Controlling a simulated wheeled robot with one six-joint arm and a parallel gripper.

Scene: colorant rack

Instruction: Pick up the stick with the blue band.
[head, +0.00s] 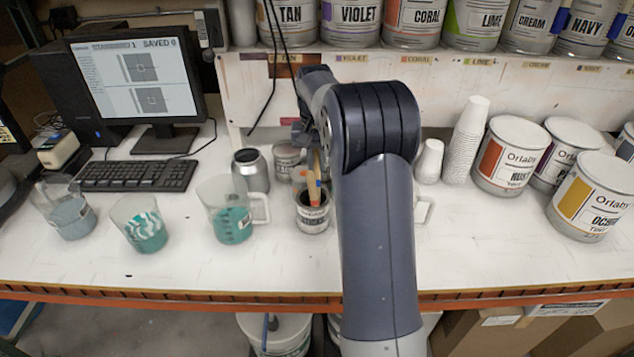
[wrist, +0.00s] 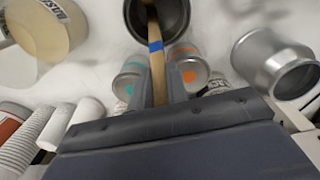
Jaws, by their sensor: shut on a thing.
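A wooden stick with a blue band (wrist: 155,46) runs up from between my gripper's fingers (wrist: 160,88) into the dark mouth of a can (wrist: 175,22) in the wrist view. My gripper is shut on this stick above the band. In the head view my gripper (head: 309,150) is over the small labelled can (head: 313,222), partly hidden by my arm. The stick's lower end is still inside the can.
An open grey metal bottle (head: 250,170) and a small tin (head: 287,160) stand close by the can. A measuring jug with teal paint (head: 232,210) is at its left. Stacked white cups (head: 466,140) and paint cans (head: 511,155) are to the right. The front bench strip is clear.

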